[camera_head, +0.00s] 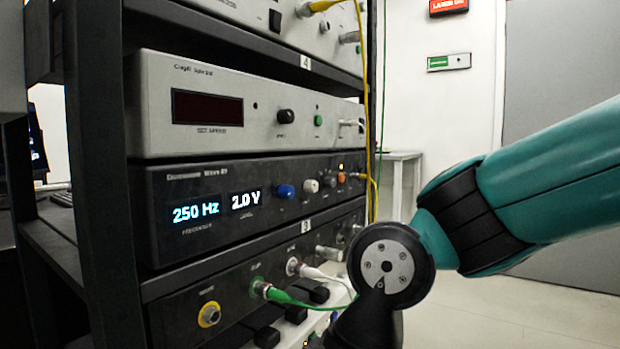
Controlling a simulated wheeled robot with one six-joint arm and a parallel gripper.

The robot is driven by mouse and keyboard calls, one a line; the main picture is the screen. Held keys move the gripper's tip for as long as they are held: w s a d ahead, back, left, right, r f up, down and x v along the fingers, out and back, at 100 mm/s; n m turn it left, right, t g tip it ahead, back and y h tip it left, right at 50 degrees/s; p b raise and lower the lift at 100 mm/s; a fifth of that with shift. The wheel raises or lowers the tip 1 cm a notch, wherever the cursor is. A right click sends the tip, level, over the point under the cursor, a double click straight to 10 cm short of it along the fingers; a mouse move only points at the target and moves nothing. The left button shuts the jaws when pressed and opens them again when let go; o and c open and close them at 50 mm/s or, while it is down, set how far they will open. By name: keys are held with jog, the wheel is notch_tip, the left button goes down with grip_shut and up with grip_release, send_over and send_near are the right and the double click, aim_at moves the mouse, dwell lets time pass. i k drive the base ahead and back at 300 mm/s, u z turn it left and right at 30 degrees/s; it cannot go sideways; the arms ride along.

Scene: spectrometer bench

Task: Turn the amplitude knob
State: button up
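The dark function generator (172,243) sits on a rack shelf, its display reading 250 Hz and 2.0 V. On the right of its front are a blue knob (285,191), a white knob (311,186) and a darker small control (330,181). The labels under them are too small to read, so I cannot tell which is the amplitude knob. My teal arm comes in from the right, and its dark wrist hangs down past the bottom edge, right of the rack. My gripper is out of view.
A light grey unit (190,130) with a black knob (286,116) stands above the generator. Below is a dark panel (228,287) with a green cable (300,301) and a white cable (325,276). A yellow cable (366,95) runs down the rack's right post. Floor (500,310) at right is clear.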

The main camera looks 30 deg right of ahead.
aim_at(309, 185)
jog(key=k, duration=0.4)
jog(key=z, duration=0.8)
